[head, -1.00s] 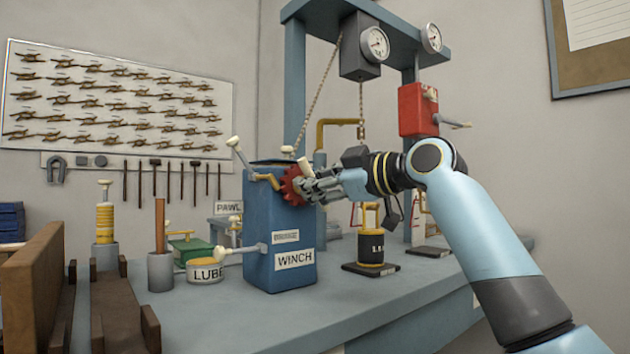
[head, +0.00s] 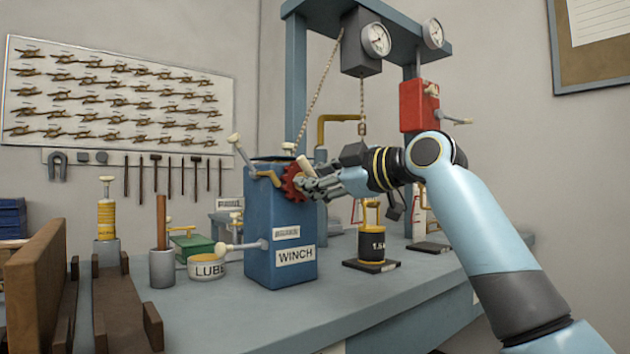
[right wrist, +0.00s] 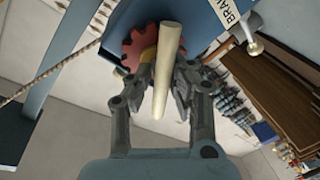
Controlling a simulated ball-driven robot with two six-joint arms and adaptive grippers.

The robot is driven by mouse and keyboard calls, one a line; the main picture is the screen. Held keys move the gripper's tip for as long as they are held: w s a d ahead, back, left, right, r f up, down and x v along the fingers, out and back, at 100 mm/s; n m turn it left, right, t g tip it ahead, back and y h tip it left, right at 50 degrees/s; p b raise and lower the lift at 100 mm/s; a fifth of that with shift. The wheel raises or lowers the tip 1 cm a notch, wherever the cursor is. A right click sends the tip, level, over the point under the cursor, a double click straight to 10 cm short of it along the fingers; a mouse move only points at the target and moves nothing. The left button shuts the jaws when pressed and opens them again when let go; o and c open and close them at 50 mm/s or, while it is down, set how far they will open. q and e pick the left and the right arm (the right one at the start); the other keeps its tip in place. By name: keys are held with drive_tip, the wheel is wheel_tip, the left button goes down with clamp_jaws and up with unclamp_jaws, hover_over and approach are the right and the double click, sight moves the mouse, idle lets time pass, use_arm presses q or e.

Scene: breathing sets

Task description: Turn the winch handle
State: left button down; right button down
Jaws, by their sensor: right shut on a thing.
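The blue winch box (head: 279,218), labelled WINCH, stands on the bench. A red toothed wheel (head: 291,183) sits at its upper right side; it also shows in the right wrist view (right wrist: 138,46). My right gripper (head: 308,184) is at the wheel's right side. In the right wrist view my right gripper (right wrist: 163,88) is shut on the pale handle rod (right wrist: 170,50), which passes between its fingers in front of the wheel. The fingers partly hide the handle's crank in the head view. My left gripper is not in view.
A LUBE tin (head: 207,268) stands to the left, and a dark weight (head: 371,246) stands to the right. A chain (head: 362,100) hangs from the overhead frame. The bench front is clear.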

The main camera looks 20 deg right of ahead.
drive_tip(key=shift+f, duration=0.4)
drive_tip(key=c, duration=1.6)
unclamp_jaws()
drive_tip(key=o, duration=0.4)
drive_tip(key=shift+r, duration=0.2)
drive_tip(key=shift+c, duration=0.2)
drive_tip(key=v, duration=1.2)
drive_tip(key=shift+a, duration=0.1)
drive_tip(key=shift+c, duration=0.2)
